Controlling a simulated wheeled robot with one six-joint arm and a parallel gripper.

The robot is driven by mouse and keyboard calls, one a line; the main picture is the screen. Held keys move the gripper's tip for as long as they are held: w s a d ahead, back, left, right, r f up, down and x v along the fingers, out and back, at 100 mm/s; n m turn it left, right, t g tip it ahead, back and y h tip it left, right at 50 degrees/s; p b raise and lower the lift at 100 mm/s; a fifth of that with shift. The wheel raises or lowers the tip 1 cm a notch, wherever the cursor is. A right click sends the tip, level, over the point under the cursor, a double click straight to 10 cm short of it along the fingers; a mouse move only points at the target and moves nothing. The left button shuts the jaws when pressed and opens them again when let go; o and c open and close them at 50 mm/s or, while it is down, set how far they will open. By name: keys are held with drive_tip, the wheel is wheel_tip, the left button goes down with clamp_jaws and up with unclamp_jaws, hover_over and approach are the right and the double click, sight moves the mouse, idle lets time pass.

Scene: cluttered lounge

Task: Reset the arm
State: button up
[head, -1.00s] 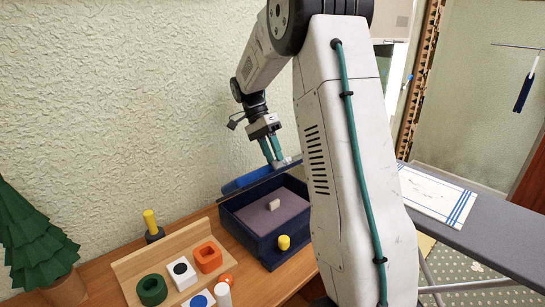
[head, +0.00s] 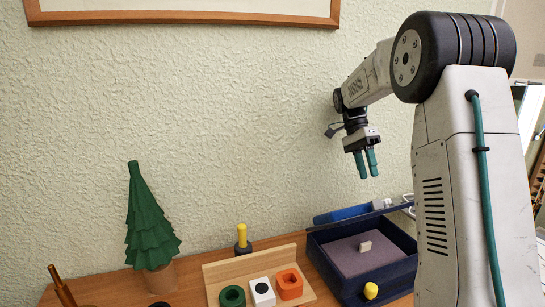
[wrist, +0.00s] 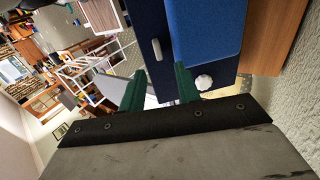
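My gripper (head: 368,176) hangs in the air above the back of a dark blue box (head: 345,283), fingers pointing down. Its two green fingers are spread with nothing between them. In the wrist view the green fingers (wrist: 160,82) also stand apart and empty. My arm is bent, reaching out from the right side of the head view.
The open box has a grey-purple lining with a small pale block (head: 365,246) in it and a yellow knob (head: 371,290) in front. A wooden rack (head: 215,272) holds green, white and orange pieces. A green tree (head: 150,225) stands left. The wall is close behind.

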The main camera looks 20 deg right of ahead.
drive_tip(key=f+n, duration=0.1)
drive_tip(key=s+a+f+n, duration=0.1)
drive_tip(key=f+n, duration=0.1)
drive_tip(key=n, duration=0.1)
drive_tip(key=shift+s+a, duration=0.25)
drive_tip(key=s+a+n+t, duration=0.3)
drive_tip(key=s+a+n, duration=0.3)
drive_tip(key=s+a, duration=0.4)
drive_tip(key=s+a+r+n+t, duration=0.1)
drive_tip(key=s+a+n+t, duration=0.3)
drive_tip(key=s+a+n, duration=0.3)
drive_tip(key=s+a, duration=0.4)
drive_tip(key=s, duration=0.6)
drive_tip(key=shift+s+r+n, duration=0.25)
drive_tip(key=shift+s+n, duration=0.05)
drive_tip(key=shift+s+a+r+t, duration=0.1)
drive_tip(key=shift+s+r+t, duration=0.05)
drive_tip(key=shift+r+t, duration=0.2)
drive_tip(key=shift+c, duration=0.6)
drive_tip(key=shift+a+r, duration=0.1)
clamp_jaws()
